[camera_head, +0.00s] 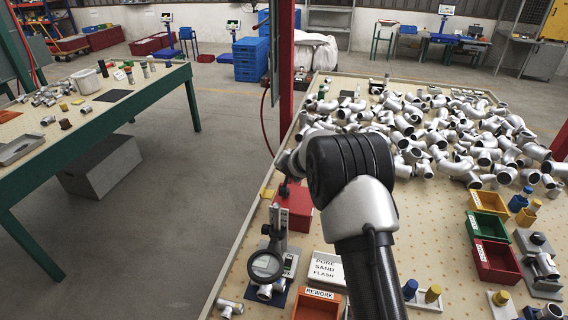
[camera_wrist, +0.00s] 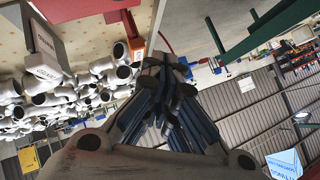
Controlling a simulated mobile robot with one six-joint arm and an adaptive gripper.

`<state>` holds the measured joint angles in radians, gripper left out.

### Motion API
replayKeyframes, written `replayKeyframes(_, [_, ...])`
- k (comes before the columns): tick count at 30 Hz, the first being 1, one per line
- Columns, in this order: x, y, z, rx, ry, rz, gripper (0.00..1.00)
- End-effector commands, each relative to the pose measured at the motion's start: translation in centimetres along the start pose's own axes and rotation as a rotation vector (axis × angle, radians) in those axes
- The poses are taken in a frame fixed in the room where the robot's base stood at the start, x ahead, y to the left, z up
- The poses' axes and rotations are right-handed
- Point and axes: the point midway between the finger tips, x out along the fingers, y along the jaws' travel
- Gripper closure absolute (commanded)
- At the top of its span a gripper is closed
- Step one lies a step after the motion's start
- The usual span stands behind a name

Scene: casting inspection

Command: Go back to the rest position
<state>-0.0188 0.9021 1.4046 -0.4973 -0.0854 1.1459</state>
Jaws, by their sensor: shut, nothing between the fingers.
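My arm (camera_head: 352,190) rises from the bottom of the head view and bends over the perforated worktable. My gripper (camera_wrist: 168,78) shows in the wrist view with its dark fingers drawn together and nothing between them. In the head view the gripper is mostly hidden behind my own arm's elbow. The wrist view looks sideways and tilted, with the tabletop at upper left and the hall wall and roof at right. No workpiece is held.
Many grey pipe castings (camera_head: 440,130) are heaped on the table's far right. A magnifier stand (camera_head: 267,265), a red box (camera_head: 296,207) and an orange rework bin (camera_head: 316,306) stand near the arm. Green (camera_head: 489,202) and red (camera_head: 496,262) bins lie right.

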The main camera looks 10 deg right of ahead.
Motion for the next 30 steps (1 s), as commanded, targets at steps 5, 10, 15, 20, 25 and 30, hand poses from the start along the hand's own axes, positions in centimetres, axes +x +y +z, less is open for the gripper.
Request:
replayKeyframes(5, [-0.7,-0.5,-0.7,0.000,0.000,0.001,1.00])
replayKeyframes(10, [-1.7,-0.9,-1.5,-0.007,0.006,0.008,1.00])
replayKeyframes(15, [-7.5,-1.3,-4.1,-0.064,0.021,0.067,1.00])
replayKeyframes(20, [-16.8,-0.6,-5.8,-0.152,0.004,0.161,1.00])
replayKeyframes(25, [-26.8,1.0,-4.8,-0.245,-0.052,0.241,1.00])
replayKeyframes(30, [-36.2,3.5,-1.4,-0.335,-0.141,0.289,1.00])
